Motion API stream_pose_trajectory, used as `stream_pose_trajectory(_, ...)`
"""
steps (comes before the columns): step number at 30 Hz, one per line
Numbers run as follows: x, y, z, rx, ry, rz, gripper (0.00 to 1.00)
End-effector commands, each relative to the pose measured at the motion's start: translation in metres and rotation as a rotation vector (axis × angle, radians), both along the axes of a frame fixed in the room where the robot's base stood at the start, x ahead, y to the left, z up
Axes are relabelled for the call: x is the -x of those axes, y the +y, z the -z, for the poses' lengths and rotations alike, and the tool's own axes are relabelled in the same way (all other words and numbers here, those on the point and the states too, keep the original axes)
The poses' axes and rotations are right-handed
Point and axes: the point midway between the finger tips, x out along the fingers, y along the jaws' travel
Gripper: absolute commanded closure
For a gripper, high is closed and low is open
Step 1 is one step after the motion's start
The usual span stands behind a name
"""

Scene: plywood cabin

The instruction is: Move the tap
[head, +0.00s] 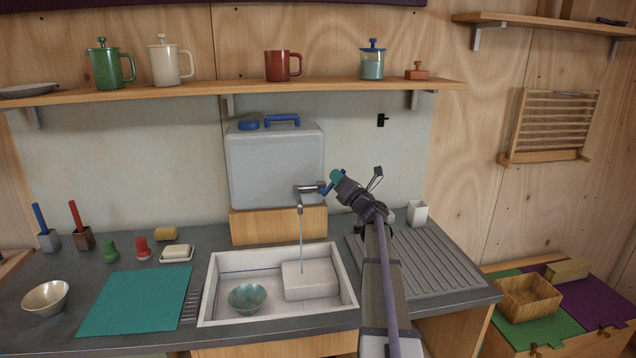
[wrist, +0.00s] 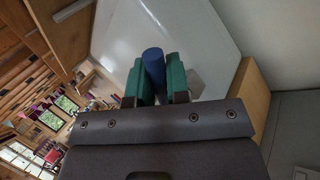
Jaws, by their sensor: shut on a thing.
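The tap (head: 309,188) sticks out from the lower right front of a grey water container (head: 262,165). It has a grey body, a downward spout and a blue lever (head: 325,189). A thin stream (head: 301,228) runs from the spout toward the sink (head: 210,297). My gripper (head: 335,178) reaches the tap from the right. In the wrist view its green finger pads are shut on the blue lever (wrist: 153,61), one on each side.
The container stands on a wooden block (head: 265,228) behind the sink. A teal bowl (head: 247,297) and a white box-like block (head: 310,281) are in the sink. A white cup (head: 417,213) stands on the ribbed drainer to the right. A shelf (head: 200,92) with mugs hangs above.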

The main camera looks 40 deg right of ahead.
Motion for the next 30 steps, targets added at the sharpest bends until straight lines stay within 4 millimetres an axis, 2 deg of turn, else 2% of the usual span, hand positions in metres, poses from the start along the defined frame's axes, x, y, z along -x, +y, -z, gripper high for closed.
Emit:
stream_pose_trajectory(13,0.0043,-0.0055,0.0009,-0.011,-0.005,0.007,1.00)
stream_pose_trajectory(14,0.0043,-0.0055,0.0009,-0.011,-0.005,0.007,0.83)
stream_pose_trajectory(21,0.0040,-0.0057,0.0008,-0.012,-0.005,0.008,0.60)
stream_pose_trajectory(30,0.0097,-0.0056,0.0041,-0.012,-0.005,0.008,0.59)
